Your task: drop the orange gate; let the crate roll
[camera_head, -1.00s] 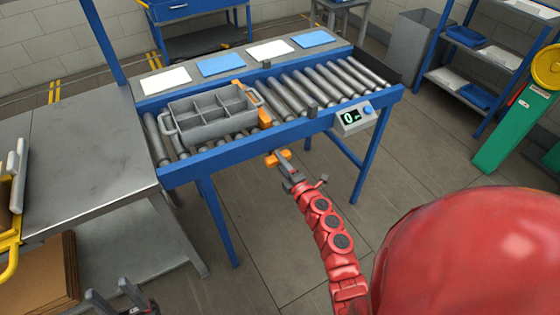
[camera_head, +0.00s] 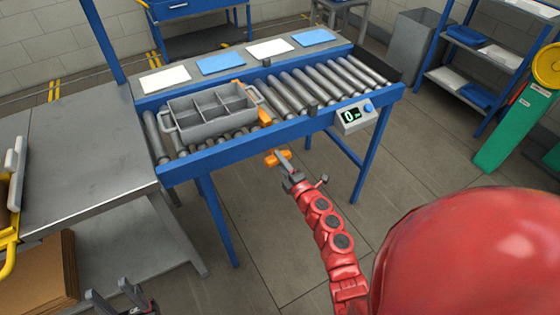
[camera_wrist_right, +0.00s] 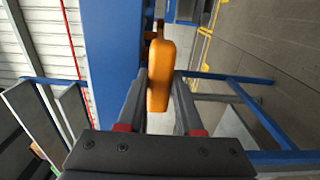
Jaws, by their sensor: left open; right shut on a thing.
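The grey divided crate (camera_head: 207,130) sits on the left half of the roller conveyor, its compartments looking empty. The orange gate (camera_head: 265,117) stands across the rollers at the crate's right end, partly hidden by the crate. Its orange handle (camera_head: 276,157) sticks out in front of the blue rail. My right gripper (camera_head: 287,166) is shut on this handle; in the right wrist view the orange handle (camera_wrist_right: 160,75) is between the fingers. My left gripper (camera_head: 120,297) is open and empty at the bottom left, away from the conveyor.
The rollers (camera_head: 320,85) right of the gate are clear, up to a dark end stop (camera_head: 378,72). A display box (camera_head: 354,116) is on the front rail. A steel table (camera_head: 80,150) adjoins the left end. White and blue sheets lie along the back ledge.

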